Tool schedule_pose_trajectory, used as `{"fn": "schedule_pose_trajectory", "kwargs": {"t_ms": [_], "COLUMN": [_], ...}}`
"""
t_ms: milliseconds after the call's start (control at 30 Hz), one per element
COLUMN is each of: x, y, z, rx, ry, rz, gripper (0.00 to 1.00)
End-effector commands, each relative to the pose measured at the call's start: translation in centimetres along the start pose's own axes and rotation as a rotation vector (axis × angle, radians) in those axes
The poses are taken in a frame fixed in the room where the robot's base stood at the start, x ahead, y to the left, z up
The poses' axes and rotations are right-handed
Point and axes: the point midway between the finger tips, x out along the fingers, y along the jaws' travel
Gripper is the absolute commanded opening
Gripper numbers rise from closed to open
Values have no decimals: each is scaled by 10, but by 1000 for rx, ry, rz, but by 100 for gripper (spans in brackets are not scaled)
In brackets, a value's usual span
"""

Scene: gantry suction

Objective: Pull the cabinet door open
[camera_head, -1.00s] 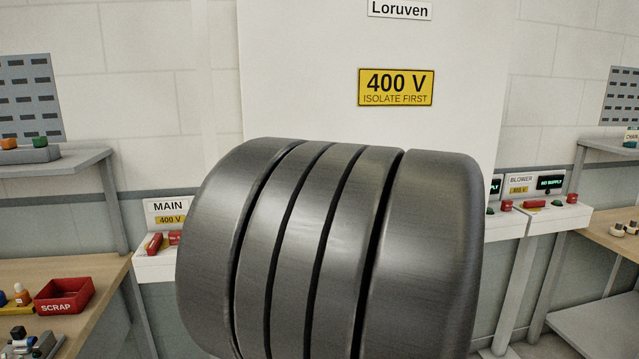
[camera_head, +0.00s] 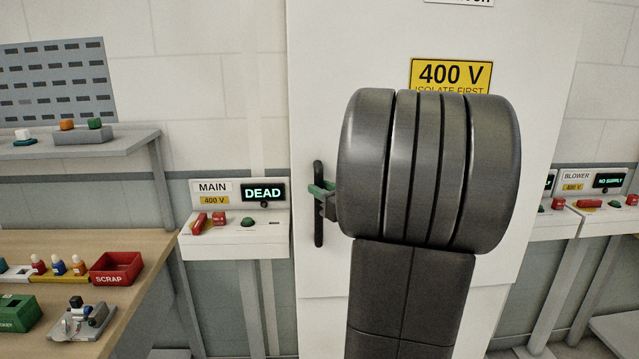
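The white cabinet door (camera_head: 345,60) fills the middle of the head view and looks closed. A dark vertical handle (camera_head: 318,232) is on its left side. My gripper (camera_head: 322,189) shows as small green and grey parts at the handle, left of my dark arm. The green parts overlap the handle in the picture, but I cannot tell whether they touch or grip it. My arm hides the rest of the gripper and much of the door.
A MAIN 400 V station (camera_head: 235,247) reading DEAD stands left of the cabinet. A workbench (camera_head: 90,250) with a red SCRAP bin (camera_head: 116,268) is further left. A BLOWER station (camera_head: 600,228) reading NO SUPPLY is at right. A yellow 400 V sign (camera_head: 451,74) is on the door.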

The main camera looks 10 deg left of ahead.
Motion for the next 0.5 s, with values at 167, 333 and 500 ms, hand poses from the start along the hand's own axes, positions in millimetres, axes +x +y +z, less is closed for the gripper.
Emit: {"fn": "schedule_pose_trajectory", "kwargs": {"t_ms": [167, 333, 500], "x": [16, 20, 20], "y": [0, 0, 0], "z": [0, 0, 0], "rx": [1, 0, 0], "ry": [1, 0, 0], "rz": [1, 1, 0], "gripper": [26, 26, 26]}}
